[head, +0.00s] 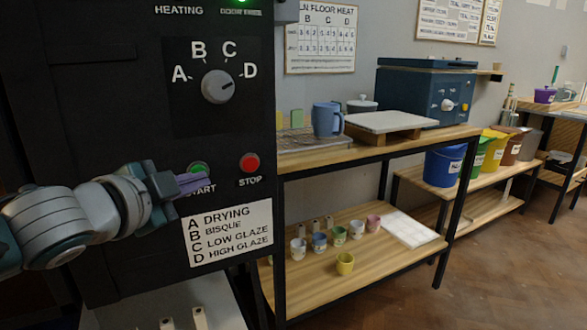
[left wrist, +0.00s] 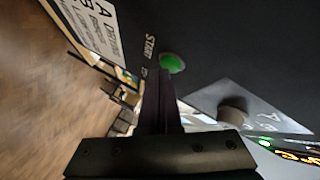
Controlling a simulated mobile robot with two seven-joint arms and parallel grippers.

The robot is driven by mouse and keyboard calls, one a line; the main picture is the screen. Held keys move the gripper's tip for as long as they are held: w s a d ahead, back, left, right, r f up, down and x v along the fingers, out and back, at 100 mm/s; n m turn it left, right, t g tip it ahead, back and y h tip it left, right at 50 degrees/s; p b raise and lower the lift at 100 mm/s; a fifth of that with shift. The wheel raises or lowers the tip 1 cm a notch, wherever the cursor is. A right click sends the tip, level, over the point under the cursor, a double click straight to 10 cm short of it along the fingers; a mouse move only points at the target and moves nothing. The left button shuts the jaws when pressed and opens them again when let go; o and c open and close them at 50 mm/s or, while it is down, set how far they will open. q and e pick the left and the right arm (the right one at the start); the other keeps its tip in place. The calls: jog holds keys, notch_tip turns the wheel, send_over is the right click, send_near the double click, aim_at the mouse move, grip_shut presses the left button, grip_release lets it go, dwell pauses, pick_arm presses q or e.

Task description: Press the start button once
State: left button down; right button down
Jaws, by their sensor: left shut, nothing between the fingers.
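The green start button (head: 198,168) is on the black control panel (head: 120,150), above the START label, which my fingers partly cover in the head view. It also shows in the left wrist view (left wrist: 172,63), just beyond my fingertips. My left gripper (head: 204,181) is shut and empty, its fingers in front of the panel just below the button; it also shows in the left wrist view (left wrist: 160,75). I cannot tell whether the tips touch the panel or button. My right gripper is in neither view.
The red stop button (head: 250,162) is close to the right of start. Above is a dial (head: 218,87), its mark towards D. A green light (head: 241,1) glows at the top. A wooden shelf unit (head: 300,271) with cups stands to the right.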

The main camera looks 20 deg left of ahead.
pick_arm(q)
jog(key=shift+w+a, duration=0.15)
jog(key=shift+a, duration=0.1)
jog(key=shift+d, duration=0.1)
dwell(0.5)
jog(key=shift+s+d+p, duration=0.4)
jog(key=shift+s+d, duration=0.15)
jog(key=shift+d, duration=0.1)
jog(key=shift+s+d+p, duration=0.8)
jog(key=shift+s+d, duration=0.8)
jog(key=shift+d, duration=0.2)
